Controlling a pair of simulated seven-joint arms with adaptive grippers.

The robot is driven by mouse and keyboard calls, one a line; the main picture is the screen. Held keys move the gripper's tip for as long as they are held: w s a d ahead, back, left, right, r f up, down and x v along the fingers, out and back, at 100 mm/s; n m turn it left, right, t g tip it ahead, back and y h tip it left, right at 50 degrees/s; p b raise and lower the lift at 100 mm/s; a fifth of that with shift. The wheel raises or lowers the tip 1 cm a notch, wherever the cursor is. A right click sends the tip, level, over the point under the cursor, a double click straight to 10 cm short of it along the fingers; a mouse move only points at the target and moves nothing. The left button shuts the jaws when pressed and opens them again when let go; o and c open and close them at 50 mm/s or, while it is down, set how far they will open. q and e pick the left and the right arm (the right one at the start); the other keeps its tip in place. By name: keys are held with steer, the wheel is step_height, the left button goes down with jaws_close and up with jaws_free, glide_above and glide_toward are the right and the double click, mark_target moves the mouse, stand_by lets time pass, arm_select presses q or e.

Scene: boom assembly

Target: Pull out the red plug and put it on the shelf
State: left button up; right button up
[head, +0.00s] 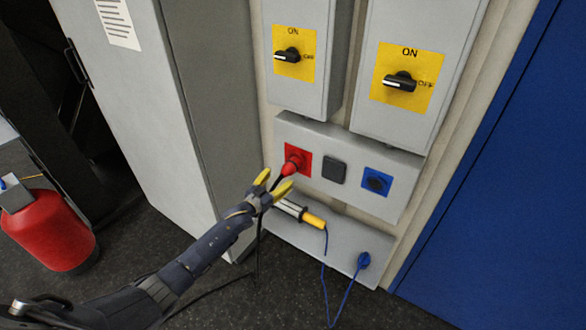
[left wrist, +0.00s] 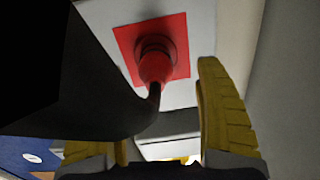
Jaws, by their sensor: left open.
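The red plug (head: 289,168) sits in the red socket (head: 301,157) on the grey wall box. It also shows in the left wrist view (left wrist: 155,67), in front of the red socket plate (left wrist: 179,35), with its dark cable hanging down. My left gripper (head: 273,184) is open just in front of and below the plug, its yellow fingers pointing toward it. No grip on the plug shows. In the left wrist view a dark shape hides much of the left finger. The grey shelf (head: 338,248) is below the socket box. My right gripper is out of view.
A yellow-handled tool (head: 314,221) and a blue plug (head: 363,260) with a blue cable are on the shelf. A black socket (head: 335,170) and a blue socket (head: 376,181) are right of the red one. A grey cabinet (head: 150,100) stands left.

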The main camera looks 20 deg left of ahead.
mark_target(293, 165)
arm_select(q)
steer(key=shift+d+r+h, duration=0.3)
steer(key=shift+d+r, duration=0.1)
steer(key=shift+r, duration=0.15)
steer(key=shift+d+r+n+t, duration=0.1)
steer(key=shift+r+n+t, duration=0.1)
steer(key=shift+n+t, duration=0.15)
steer(key=shift+x, duration=4.45)
steer(key=shift+f, duration=0.1)
steer(key=shift+c, duration=0.3)
jaws_close()
steer(key=shift+s, duration=0.2)
